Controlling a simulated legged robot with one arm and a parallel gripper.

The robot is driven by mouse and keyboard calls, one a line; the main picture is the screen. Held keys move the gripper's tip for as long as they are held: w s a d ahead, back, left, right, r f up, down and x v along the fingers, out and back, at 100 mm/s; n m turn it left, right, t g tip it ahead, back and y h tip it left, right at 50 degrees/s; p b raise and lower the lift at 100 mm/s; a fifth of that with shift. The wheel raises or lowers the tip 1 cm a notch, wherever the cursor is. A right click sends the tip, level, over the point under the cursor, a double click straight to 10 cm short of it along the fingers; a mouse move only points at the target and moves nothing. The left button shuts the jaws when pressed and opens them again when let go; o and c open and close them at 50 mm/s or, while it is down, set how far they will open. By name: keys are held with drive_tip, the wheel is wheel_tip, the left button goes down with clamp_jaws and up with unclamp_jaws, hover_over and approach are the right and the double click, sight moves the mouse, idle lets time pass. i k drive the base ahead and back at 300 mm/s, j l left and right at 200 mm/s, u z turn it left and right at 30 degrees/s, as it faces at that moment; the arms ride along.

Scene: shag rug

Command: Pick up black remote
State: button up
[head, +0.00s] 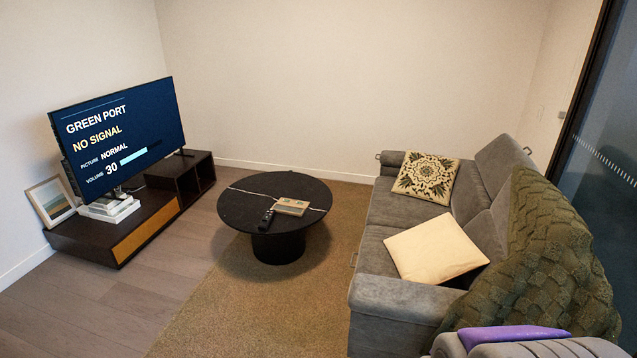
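The black remote (266,219) lies on the round black coffee table (250,187), near its front edge and just left of a beige box-like object (291,207). The remote is small and dark with tiny lighter marks on it. It lies flat, angled slightly, and nothing covers it. My gripper is not in this view.
A grey sofa (380,250) with cushions and a green throw (535,270) stands right of the table. A TV (120,135) stands on a low dark cabinet (150,222) at the left. The rug (260,315) and wooden floor (135,290) in front are clear.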

sight(269, 218)
drive_tip(key=i+j+u, duration=0.25)
drive_tip(key=i, duration=0.3)
drive_tip(key=i+j+u, duration=0.1)
drive_tip(key=i+u, duration=0.2)
drive_tip(key=i, duration=0.25)
drive_tip(key=i+j+u, duration=0.25)
drive_tip(key=i+u, duration=0.25)
drive_tip(key=i, duration=0.25)
drive_tip(key=i+j+u, duration=0.1)
drive_tip(key=i, duration=0.55)
drive_tip(key=i+j+z, duration=0.1)
drive_tip(key=i+z, duration=0.2)
drive_tip(key=z, duration=0.15)
drive_tip(key=i+j+z, duration=0.15)
drive_tip(key=z, duration=0.3)
drive_tip(key=i+j+z, duration=0.7)
drive_tip(key=k, duration=0.1)
